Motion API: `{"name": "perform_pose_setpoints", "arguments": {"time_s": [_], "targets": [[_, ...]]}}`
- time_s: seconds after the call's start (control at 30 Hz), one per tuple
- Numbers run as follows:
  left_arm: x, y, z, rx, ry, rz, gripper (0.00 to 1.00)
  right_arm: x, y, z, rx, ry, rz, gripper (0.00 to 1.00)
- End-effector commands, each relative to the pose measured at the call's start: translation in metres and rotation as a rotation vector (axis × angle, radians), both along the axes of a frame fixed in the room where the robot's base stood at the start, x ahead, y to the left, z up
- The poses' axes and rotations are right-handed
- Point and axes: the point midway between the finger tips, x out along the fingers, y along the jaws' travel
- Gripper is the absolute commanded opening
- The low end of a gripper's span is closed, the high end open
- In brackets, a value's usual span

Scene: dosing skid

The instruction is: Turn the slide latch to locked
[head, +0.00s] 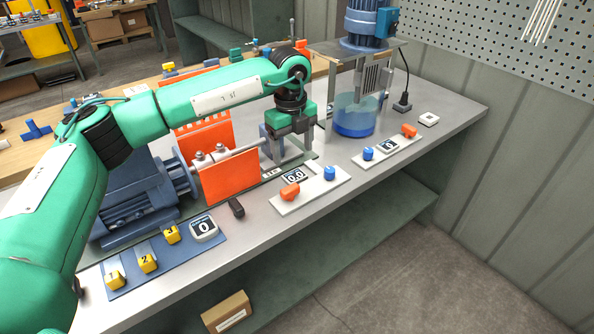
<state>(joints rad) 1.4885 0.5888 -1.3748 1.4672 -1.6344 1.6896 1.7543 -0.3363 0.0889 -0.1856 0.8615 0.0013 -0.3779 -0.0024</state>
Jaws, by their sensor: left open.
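My left arm reaches in from the left, and my left gripper (290,150) points down over the pump end of the bench skid. Its grey fingers are apart, and I see nothing held between them. I cannot make out a part that is clearly the slide latch; it may be hidden behind the gripper. Just in front stands a white plate (318,198) with an orange knob (290,192), a blue knob (330,173) and a small display (295,176). My right gripper is not in view.
A blue motor (133,195) and orange guard (228,178) stand left of the gripper. A tank of blue liquid (355,117) stands right. Yellow numbered blocks (148,264), a black piece (236,207) and another control plate (388,152) lie along the front.

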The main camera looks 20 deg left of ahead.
Motion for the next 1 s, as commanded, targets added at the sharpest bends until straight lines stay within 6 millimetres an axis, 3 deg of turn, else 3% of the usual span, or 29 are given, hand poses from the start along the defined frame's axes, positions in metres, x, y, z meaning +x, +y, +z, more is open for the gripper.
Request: {"name": "perform_pose_setpoints", "arguments": {"time_s": [0.17, 0.7, 1.0], "targets": [[0.002, 0.011, -0.003, 0.038, 0.001, 0.028, 0.72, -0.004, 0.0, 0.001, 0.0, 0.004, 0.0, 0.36], [0.0, 0.009, -0.105, 0.033, 0.003, 0.022, 0.72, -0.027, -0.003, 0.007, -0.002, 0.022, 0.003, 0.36], [0.001, 0.009, -0.132, 0.032, 0.0, 0.023, 0.72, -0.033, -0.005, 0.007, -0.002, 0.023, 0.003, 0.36]]}}
